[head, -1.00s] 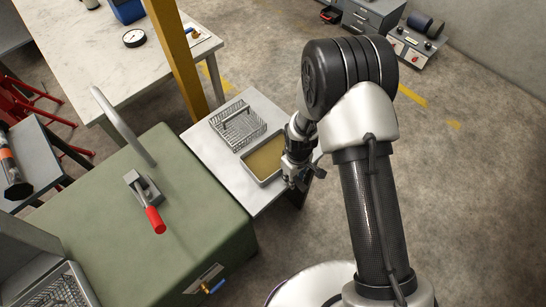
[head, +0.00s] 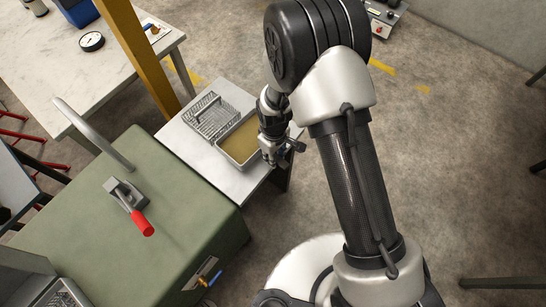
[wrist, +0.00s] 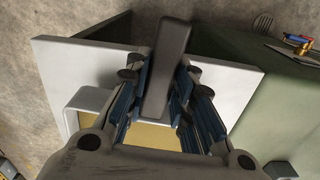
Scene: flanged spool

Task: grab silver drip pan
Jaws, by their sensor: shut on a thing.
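The silver drip pan (head: 233,163) is a shallow rectangular tray with a yellowish-brown inside. It sits on the small white table, beside a wire basket. My gripper (head: 275,158) is at the pan's right side in the head view. In the wrist view, my gripper (wrist: 158,100) is shut on a grey bar (wrist: 172,55), which looks like the pan's handle. The pan's pale rim (wrist: 85,98) and yellowish inside show below and to the left there. The fingers hide where the bar meets the pan.
The wire basket (head: 207,112) stands close behind the pan on the white table (head: 205,160). A green machine (head: 165,215) with a red-handled clamp (head: 140,220) is to the left. A yellow post (head: 140,55) rises behind. Floor at right is open.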

